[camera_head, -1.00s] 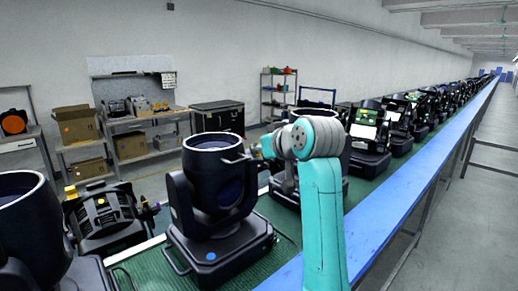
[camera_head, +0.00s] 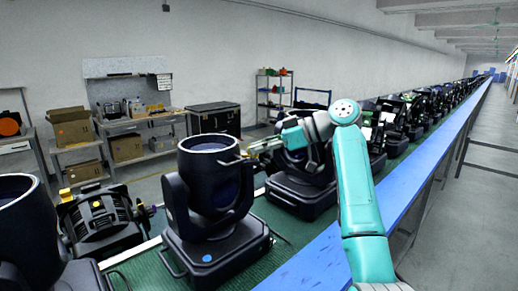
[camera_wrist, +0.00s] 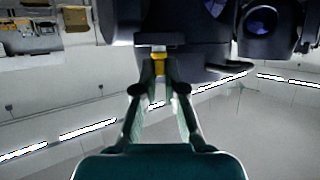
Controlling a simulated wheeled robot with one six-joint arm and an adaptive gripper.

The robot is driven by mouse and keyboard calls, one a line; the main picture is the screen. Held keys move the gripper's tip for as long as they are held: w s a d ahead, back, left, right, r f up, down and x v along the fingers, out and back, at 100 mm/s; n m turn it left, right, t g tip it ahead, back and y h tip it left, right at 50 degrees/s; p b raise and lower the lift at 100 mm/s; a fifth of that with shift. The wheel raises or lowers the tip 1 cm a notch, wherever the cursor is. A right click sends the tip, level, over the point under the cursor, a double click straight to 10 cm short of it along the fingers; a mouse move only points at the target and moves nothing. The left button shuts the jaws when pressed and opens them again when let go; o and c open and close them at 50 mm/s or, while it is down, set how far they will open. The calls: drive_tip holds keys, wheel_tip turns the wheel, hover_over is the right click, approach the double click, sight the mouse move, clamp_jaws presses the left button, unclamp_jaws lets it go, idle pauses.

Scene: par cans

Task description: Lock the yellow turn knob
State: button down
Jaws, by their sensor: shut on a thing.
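The yellow turn knob (camera_wrist: 158,67) shows in the wrist view as a small yellow piece on the dark body of a par can. My gripper (camera_wrist: 158,84) has its two fingertips closed on the knob from both sides. In the head view my gripper (camera_head: 256,147) reaches left to the side of the upright black par can (camera_head: 205,195), near the rim of its barrel. The knob is too small and covered there to make out. The knob's turned angle cannot be told.
The par can stands on a green conveyor (camera_head: 270,215) with a blue edge rail (camera_head: 405,200). Another can (camera_head: 20,225) is at the left, and more fixtures stand in a row behind my arm.

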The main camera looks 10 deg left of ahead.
drive_tip(key=shift+w+f+n+g, duration=0.1)
drive_tip(key=shift+w+n+g, duration=0.1)
drive_tip(key=shift+n+g, duration=1)
drive_tip(key=shift+a+f+n+g+h, duration=0.1)
drive_tip(key=shift+n+g+h, duration=0.3)
drive_tip(key=shift+n+g, duration=0.45)
drive_tip(key=c, duration=1.3)
unclamp_jaws()
drive_tip(key=shift+o, duration=0.2)
drive_tip(key=shift+w, duration=0.1)
drive_tip(key=shift+m+t, duration=0.95)
drive_tip(key=shift+m, duration=0.1)
